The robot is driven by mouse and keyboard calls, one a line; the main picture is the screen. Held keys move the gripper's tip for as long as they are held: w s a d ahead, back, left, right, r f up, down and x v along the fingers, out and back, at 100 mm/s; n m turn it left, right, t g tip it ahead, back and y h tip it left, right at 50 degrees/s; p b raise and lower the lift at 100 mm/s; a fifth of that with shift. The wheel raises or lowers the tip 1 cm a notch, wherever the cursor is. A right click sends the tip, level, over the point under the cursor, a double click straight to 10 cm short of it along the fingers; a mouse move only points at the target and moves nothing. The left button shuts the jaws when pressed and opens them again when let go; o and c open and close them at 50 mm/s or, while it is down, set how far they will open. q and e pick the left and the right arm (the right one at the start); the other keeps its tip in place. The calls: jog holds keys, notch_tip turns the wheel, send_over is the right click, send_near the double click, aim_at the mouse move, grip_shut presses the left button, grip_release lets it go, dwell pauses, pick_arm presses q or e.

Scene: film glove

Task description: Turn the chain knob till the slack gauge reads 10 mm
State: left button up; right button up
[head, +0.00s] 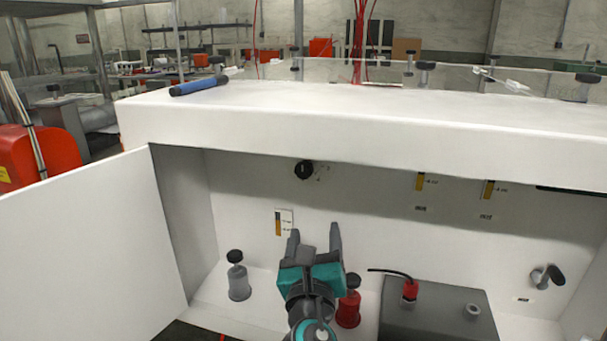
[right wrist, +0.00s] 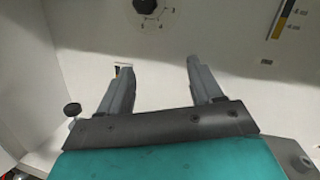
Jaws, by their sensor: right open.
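A black round knob (head: 304,170) with small marks around it sits on the back wall of the white cabinet. It also shows at the top of the right wrist view (right wrist: 146,5). A small gauge (head: 284,222) with a yellow and dark bar is on the wall below and left of the knob; its reading is too small to tell. My right gripper (head: 315,236) is open and empty, below the knob and apart from it, with its fingers pointing toward the back wall. In the right wrist view its fingers (right wrist: 159,68) partly cover the gauge. My left gripper is not in view.
Two more yellow gauges (head: 420,182) (head: 488,190) are on the wall at right. A grey knobbed post (head: 238,278), a red post (head: 348,308) and a grey box (head: 440,312) stand on the cabinet floor. An open white door (head: 85,245) is at left. A blue tool (head: 199,86) lies on top.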

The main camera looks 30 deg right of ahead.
aim_at(303, 175)
jog(key=w+d+r+n, duration=0.1)
jog(key=w+r+n, duration=0.1)
jog(key=w, duration=0.2)
jog(key=w+d+r+n+t, duration=0.1)
jog(key=w+d+r, duration=0.1)
jog(key=w+r, duration=0.1)
jog(key=w+d+r+n+t, duration=0.1)
jog(key=w+d+r+n, duration=0.1)
jog(key=w, duration=0.2)
jog(key=shift+w+d+r+n, duration=0.15)
jog(key=shift+w+d+n, duration=0.1)
jog(key=shift+w+n, duration=0.1)
jog(key=shift+c, duration=0.4)
jog(key=c, duration=1)
jog(key=shift+o, duration=0.2)
